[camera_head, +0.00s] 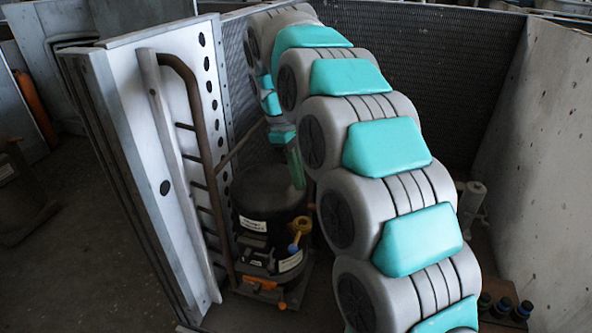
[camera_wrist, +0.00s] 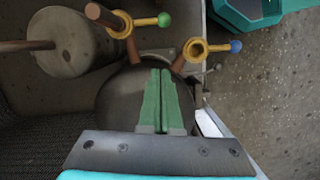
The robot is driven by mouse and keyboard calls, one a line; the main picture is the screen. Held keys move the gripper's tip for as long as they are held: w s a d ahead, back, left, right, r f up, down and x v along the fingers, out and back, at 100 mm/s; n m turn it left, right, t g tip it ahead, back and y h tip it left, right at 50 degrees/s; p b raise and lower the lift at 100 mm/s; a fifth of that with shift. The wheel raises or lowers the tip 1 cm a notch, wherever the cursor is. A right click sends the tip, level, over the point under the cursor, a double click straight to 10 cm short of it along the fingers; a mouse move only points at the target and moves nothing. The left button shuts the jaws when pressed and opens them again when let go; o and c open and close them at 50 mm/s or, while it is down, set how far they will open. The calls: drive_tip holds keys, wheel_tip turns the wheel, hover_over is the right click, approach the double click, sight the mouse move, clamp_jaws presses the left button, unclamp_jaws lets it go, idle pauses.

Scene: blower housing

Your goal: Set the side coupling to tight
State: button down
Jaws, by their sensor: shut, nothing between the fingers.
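My gripper (camera_wrist: 160,74) has two green fingers pressed together and empty, over the dark rounded housing (camera_wrist: 118,98). In the head view my gripper (camera_head: 298,184) shows just above the black housing (camera_head: 262,190), partly behind my arm. In the wrist view a yellow coupling with a blue-knobbed lever (camera_wrist: 197,50) is ahead and right of the fingertips. A second yellow coupling with a green-knobbed lever (camera_wrist: 128,22) is ahead and left. Both sit on brown pipes. The head view shows the blue-knobbed coupling (camera_head: 300,226) at the housing's front right. I cannot tell which is the side coupling.
A white panel with a brown pipe rack (camera_head: 195,120) stands left of the housing. A mesh wall (camera_head: 430,80) is behind, and a grey wall (camera_head: 550,170) is at the right. A grey cylinder (camera_wrist: 70,50) lies left in the wrist view. Dark floor is open at far left.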

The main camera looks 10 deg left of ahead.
drive_tip(key=s+d+f, duration=0.2)
drive_tip(key=d+f, duration=0.2)
drive_tip(key=f, duration=0.1)
drive_tip(key=shift+d, duration=0.3)
drive_tip(key=shift+d, duration=0.1)
idle(0.3)
drive_tip(key=shift+s+d+n, duration=0.1)
drive_tip(key=shift+n, duration=0.2)
